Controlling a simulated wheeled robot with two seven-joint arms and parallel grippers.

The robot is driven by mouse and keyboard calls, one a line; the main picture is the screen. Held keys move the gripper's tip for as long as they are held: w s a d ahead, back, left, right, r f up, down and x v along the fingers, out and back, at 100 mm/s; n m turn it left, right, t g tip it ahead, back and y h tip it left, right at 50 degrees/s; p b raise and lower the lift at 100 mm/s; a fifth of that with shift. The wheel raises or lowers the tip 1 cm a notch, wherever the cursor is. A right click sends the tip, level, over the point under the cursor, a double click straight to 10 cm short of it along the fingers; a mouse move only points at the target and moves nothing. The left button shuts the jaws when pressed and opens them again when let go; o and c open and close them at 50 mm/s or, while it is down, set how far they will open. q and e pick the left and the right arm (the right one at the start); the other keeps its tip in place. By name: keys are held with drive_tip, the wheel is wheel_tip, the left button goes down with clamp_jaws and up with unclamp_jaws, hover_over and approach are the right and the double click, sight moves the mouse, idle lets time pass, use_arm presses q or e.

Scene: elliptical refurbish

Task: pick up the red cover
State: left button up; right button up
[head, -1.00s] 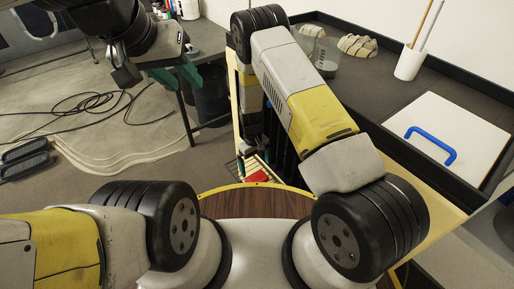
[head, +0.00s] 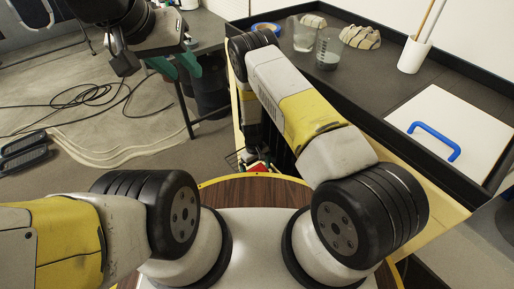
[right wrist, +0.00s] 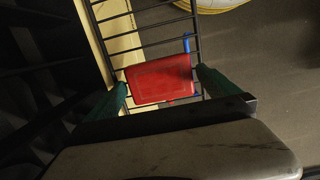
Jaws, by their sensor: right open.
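The red cover (right wrist: 160,80) lies on a dark wire rack in the right wrist view. In the head view only a small red patch of it (head: 258,167) shows beyond the round wooden top, partly hidden by my right arm. My right gripper (right wrist: 163,84) is open, with a green finger to the left and right of the cover. Whether either finger touches it is unclear. My left gripper (head: 175,66), with green fingers, hangs at the upper left of the head view, far from the cover; its opening is unclear.
A pale yellow frame edge (right wrist: 118,45) runs beside the rack (right wrist: 150,25). A dark-rimmed counter at right holds beakers (head: 328,48), a white cup with rods (head: 414,56) and a white panel with a blue handle (head: 434,140). Cables (head: 85,100) lie on the floor.

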drive_tip(key=shift+r, duration=0.1)
drive_tip(key=c, duration=1.7)
